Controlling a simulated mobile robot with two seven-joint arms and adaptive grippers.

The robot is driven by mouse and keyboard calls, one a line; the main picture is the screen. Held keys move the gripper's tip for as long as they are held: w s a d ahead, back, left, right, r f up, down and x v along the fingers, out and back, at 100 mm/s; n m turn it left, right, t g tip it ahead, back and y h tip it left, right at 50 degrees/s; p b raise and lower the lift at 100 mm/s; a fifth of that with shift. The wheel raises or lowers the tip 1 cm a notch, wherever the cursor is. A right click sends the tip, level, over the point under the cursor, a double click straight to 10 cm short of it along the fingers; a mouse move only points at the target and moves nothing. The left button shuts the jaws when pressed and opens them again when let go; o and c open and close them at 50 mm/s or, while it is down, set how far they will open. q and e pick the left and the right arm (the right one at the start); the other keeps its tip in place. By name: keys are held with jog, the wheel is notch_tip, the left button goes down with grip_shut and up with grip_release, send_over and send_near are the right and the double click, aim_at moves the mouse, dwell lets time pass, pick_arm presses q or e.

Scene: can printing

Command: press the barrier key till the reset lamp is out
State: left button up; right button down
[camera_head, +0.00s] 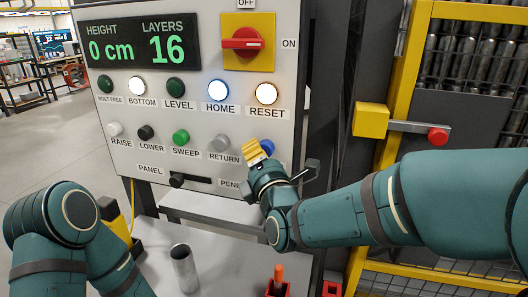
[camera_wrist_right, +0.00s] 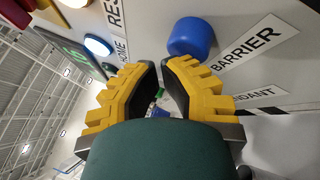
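The blue barrier key (camera_head: 267,147) is on the panel's lower right; it also shows in the right wrist view (camera_wrist_right: 192,37) beside its BARRIER label. The reset lamp (camera_head: 266,93) is lit warm white above the RESET label. My right gripper (camera_head: 254,156) has its yellow fingertips together just left of and below the key in the head view, partly covering its label. In the wrist view, the fingers (camera_wrist_right: 160,66) nearly meet with a narrow gap and hold nothing. The key stands apart from the fingers there. My left gripper is out of view.
The grey panel (camera_head: 205,188) carries other keys, a red rotary switch (camera_head: 242,42) and a display reading 0 cm, 16 layers. The HOME lamp (camera_head: 217,90) is lit. A metal can (camera_head: 183,268) stands on the table below. A yellow guard frame (camera_head: 398,90) is at right.

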jog(key=shift+w+d, duration=0.3)
jog(key=shift+w, duration=0.4)
dwell(0.9)
jog(key=shift+s, duration=0.1)
jog(key=shift+s+a, duration=0.2)
jog(key=shift+s, duration=0.4)
jog(key=shift+s+a, duration=0.2)
jog(key=shift+s, duration=0.35)
jog(key=s, duration=0.1)
jog(key=s+a, duration=0.1)
jog(key=s, duration=0.1)
jog(key=s+p, duration=0.1)
jog(key=shift+s+a, duration=0.3)
jog(key=shift+s, duration=0.1)
